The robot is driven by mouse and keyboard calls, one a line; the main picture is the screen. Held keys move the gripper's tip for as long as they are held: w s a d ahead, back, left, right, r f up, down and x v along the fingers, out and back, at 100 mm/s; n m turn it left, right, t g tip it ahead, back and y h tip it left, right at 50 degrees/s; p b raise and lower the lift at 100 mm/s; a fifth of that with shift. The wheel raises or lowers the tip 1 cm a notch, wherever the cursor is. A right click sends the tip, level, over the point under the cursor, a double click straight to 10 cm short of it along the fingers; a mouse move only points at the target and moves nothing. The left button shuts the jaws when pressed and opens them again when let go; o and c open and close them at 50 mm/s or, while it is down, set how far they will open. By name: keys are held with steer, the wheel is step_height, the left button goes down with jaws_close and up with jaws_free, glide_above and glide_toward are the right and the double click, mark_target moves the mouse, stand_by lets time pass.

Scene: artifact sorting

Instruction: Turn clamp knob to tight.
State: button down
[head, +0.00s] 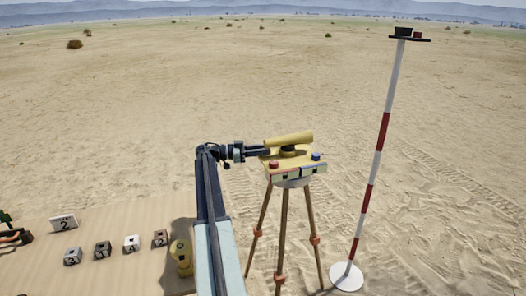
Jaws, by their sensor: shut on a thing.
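A yellow survey instrument (306,172) stands on a tripod (282,226) right of my arm. A yellow tube (289,139) lies across its top. A red knob (273,164) sits on its left front and a blue knob (316,156) on its right. My gripper (268,152) reaches in from the left, level with the dark part under the tube. It is shut on a small part there, apparently the clamp knob. The fingers hide most of that part, and its turn position cannot be read.
A red and white pole (377,155) on a white round base (346,276) stands to the right, with a small dark platform (409,38) on top. Several numbered blocks (103,250) and a yellow object (181,256) sit at lower left. Open sand lies beyond.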

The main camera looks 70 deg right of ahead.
steer(key=shift+m+g+y, duration=0.8)
steer(key=shift+m+y, duration=0.7)
steer(key=shift+y, duration=1)
steer(key=c, duration=1.2)
jaws_free()
steer(key=shift+o, duration=0.2)
